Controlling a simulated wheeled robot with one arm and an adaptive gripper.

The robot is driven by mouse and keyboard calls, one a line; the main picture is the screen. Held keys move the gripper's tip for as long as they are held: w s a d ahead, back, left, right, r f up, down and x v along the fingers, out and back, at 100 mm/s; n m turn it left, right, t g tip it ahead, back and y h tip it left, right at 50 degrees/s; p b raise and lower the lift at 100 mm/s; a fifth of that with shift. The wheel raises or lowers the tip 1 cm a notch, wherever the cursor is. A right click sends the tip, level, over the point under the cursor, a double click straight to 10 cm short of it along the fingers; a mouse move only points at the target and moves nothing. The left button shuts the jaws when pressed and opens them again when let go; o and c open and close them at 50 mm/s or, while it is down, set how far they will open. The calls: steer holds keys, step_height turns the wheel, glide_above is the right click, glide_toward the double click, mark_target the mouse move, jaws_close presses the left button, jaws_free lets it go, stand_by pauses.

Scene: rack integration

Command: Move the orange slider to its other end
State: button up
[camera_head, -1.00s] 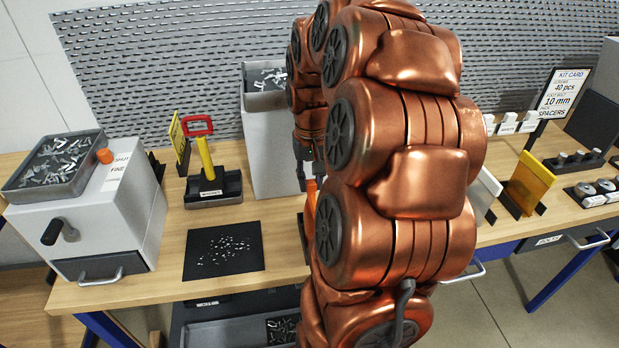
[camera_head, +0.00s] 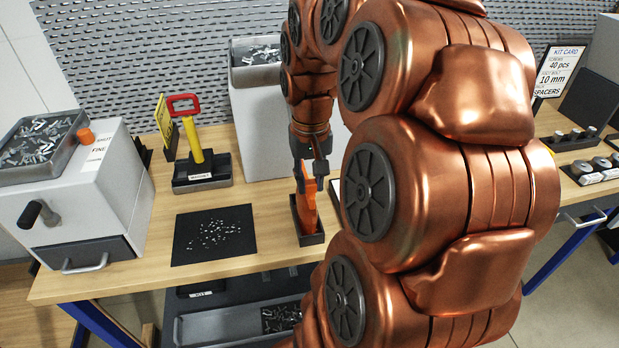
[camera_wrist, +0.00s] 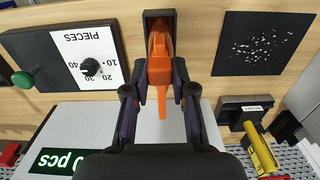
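The orange slider (camera_head: 86,136) is a small knob on top of the grey box machine at the left in the head view, beside a label reading SHUT and FINE. It is not seen in the wrist view. My gripper (camera_head: 309,168) is far to its right, over an orange tool (camera_head: 306,205) standing in a black holder (camera_head: 318,238). In the wrist view my gripper's fingers (camera_wrist: 159,80) are apart, one on each side of the orange tool (camera_wrist: 159,62), with narrow gaps showing. Whether they touch it lower down is hard to tell.
The machine (camera_head: 115,195) carries a tray of screws (camera_head: 45,165) and a dark crank knob (camera_head: 35,213). A PIECES dial panel (camera_wrist: 110,40) shows in the wrist view.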

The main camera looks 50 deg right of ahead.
mark_target(310, 182)
steer(key=o, duration=0.5)
step_height(310, 182, up, 12)
stand_by(0.7)
stand_by(0.5)
steer(key=s+a+f+n+g, duration=0.1)
steer(key=s+a+f+n, duration=0.2)
steer(key=s+a+f, duration=0.2)
steer(key=s+a+f+n, duration=0.4)
steer(key=a+f, duration=0.7)
steer(key=a, duration=0.6)
steer(key=shift+s+f+g, duration=0.35)
steer(key=shift+s+g, duration=0.05)
steer(key=shift+s, duration=0.1)
